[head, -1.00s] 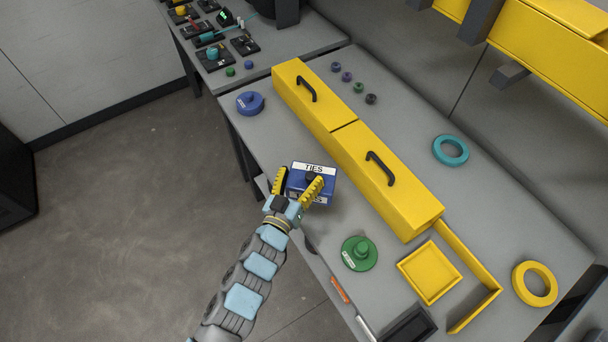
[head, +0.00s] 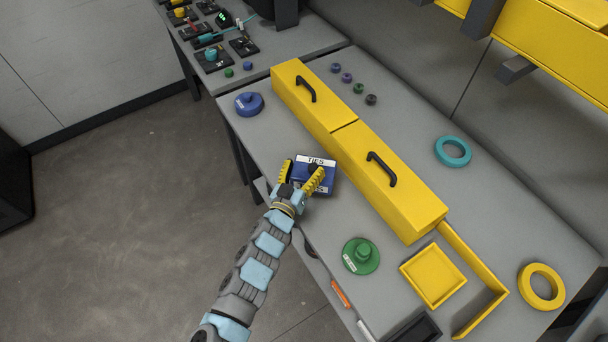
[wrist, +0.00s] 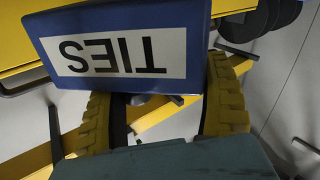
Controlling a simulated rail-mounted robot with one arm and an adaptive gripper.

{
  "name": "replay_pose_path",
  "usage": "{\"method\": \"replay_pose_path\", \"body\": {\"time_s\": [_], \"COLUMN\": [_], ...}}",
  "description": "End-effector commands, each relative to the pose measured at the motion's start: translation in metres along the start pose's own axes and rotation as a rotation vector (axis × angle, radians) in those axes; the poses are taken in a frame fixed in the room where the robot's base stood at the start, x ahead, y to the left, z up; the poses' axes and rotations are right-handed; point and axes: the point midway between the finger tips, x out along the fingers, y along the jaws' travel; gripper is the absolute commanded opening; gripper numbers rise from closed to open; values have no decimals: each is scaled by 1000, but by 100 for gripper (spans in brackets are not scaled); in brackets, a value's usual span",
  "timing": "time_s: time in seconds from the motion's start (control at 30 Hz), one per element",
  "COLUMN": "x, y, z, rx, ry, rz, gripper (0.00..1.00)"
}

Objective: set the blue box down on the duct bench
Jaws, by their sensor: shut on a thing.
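The blue box (head: 325,173) has a white label reading TIES and a dark knob on top. My gripper (head: 301,178) has yellow ribbed fingers and is shut on the box from the front left. The box is over the near edge of the grey duct bench (head: 290,140), beside the yellow duct (head: 365,165). I cannot tell whether its underside touches the bench. In the wrist view, the blue box (wrist: 185,70) fills the upper middle, its label upside down, with the fingers below it.
A blue lidded disc (head: 249,104) lies to the left and a green one (head: 361,256) to the lower right. A yellow tray (head: 433,276), a teal ring (head: 453,152) and a yellow ring (head: 541,287) lie farther right. Bench surface is clear between the box and the green disc.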

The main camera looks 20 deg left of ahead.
Motion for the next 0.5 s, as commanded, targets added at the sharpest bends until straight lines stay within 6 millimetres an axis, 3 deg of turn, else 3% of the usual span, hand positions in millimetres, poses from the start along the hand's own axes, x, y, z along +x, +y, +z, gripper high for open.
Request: {"method": "replay_pose_path", "body": {"time_s": [0.2, 0.5], "x": [1, 1], "y": [-7, -7], "z": [30, 31], "rx": [-3, -1], "ry": [-2, 0], "rz": [-3, -1], "gripper": [40, 40]}}
